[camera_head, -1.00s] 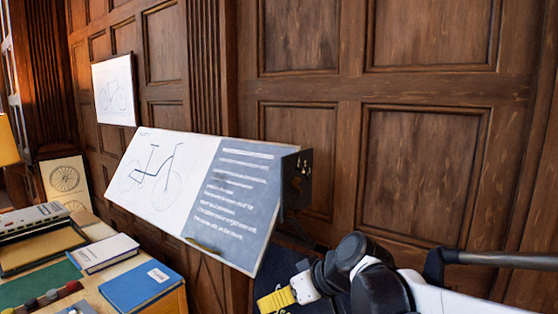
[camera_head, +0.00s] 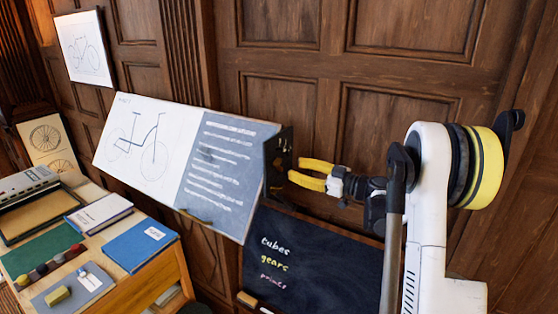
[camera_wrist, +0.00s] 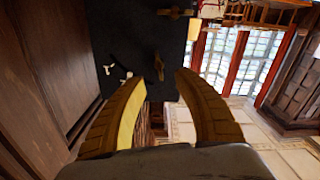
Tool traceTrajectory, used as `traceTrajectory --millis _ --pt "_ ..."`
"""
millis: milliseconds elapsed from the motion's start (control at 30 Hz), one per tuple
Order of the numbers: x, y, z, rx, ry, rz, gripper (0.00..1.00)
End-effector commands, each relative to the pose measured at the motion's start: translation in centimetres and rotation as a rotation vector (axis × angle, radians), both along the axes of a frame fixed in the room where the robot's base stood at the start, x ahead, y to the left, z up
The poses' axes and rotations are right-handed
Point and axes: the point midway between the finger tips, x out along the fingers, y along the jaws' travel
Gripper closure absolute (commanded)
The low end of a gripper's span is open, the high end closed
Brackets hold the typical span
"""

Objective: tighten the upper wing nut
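In the wrist view, the dark side plate (camera_wrist: 125,35) of the tilted board carries two brass-coloured pieces that look like wing nuts. One wing nut (camera_wrist: 158,66) lies just beyond and between my fingertips; the other wing nut (camera_wrist: 175,12) is at the top of the picture. I cannot tell for sure which is the upper one. My gripper (camera_wrist: 160,82) is open and empty, its yellow fingers spread. In the head view, my gripper (camera_head: 294,170) is close to the right side of the plate (camera_head: 279,155); contact cannot be told. The wing nuts are too small to make out there.
The tilted drawing board (camera_head: 150,145) stands left of the plate. A chalkboard (camera_head: 310,262) is below my gripper. A desk (camera_head: 165,270) with books is at lower left. Small white pieces (camera_wrist: 118,71) sit on the plate. The panelled wall (camera_head: 370,60) is close behind.

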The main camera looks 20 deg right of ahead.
Motion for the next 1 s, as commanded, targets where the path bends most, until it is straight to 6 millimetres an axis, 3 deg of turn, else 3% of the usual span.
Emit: traceTrajectory --millis 300,733,767,867,1000 --pt "4.8 3.3 0.2 0.0 0.002 0.002 0.63" --pt "5.9 4.0 0.0 0.0 0.002 0.0 0.63" --pt "5.9 4.0 0.0 0.0 0.002 0.0 0.67" --pt "5.8 3.9 0.0 0.0 0.002 0.0 0.98" --pt "5.8 3.9 0.1 0.001 0.003 0.0 1.0"
